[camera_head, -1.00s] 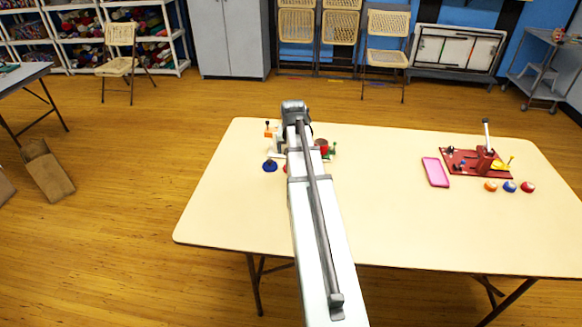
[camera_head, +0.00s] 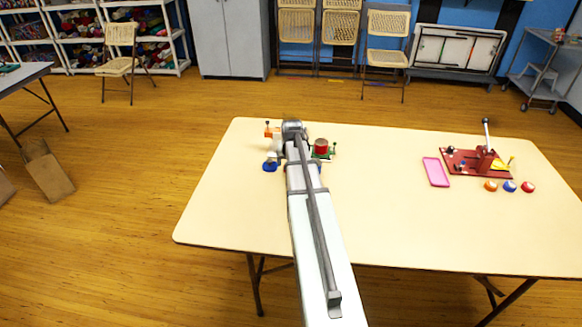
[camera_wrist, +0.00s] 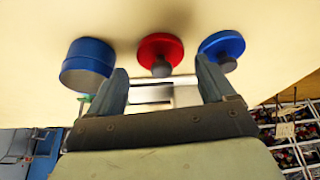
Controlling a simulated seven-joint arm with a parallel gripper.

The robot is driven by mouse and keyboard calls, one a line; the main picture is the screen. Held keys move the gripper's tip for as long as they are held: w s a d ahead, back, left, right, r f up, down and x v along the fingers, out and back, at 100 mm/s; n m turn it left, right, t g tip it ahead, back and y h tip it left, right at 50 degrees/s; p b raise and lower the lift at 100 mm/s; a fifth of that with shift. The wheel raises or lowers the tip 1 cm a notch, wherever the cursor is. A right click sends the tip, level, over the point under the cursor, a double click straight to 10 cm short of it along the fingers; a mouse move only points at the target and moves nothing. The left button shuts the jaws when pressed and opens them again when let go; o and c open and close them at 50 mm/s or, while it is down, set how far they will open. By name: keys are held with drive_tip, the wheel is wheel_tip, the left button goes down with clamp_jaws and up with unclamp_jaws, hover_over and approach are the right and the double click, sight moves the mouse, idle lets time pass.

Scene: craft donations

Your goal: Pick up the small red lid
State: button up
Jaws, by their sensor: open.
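The small red lid (camera_wrist: 160,47) is a round red disc with a dark grey knob, on the pale table top in the wrist view. My gripper (camera_wrist: 161,68) is open, its two fingertips apart on either side of the lid's knob in the picture. I cannot tell how far the fingertips are from the lid in depth. A blue lid (camera_wrist: 222,43) with a similar knob is just right of it, and a blue cylinder (camera_wrist: 88,60) is to the left. In the head view, my arm hides the red lid, while the blue lid (camera_head: 270,166) shows left of the arm.
A red cylinder on a green base (camera_head: 321,147) stands close right of my arm. An orange piece (camera_head: 269,133) is behind left. A pink slab (camera_head: 436,172), a red board (camera_head: 462,165) and several small balls (camera_head: 509,186) lie at right. The table's (camera_head: 370,215) middle is clear.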

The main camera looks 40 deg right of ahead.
drive_tip(key=x, duration=0.3)
drive_tip(key=shift+w+f, duration=0.1)
drive_tip(key=shift+f, duration=0.05)
drive_tip(key=c, duration=0.8)
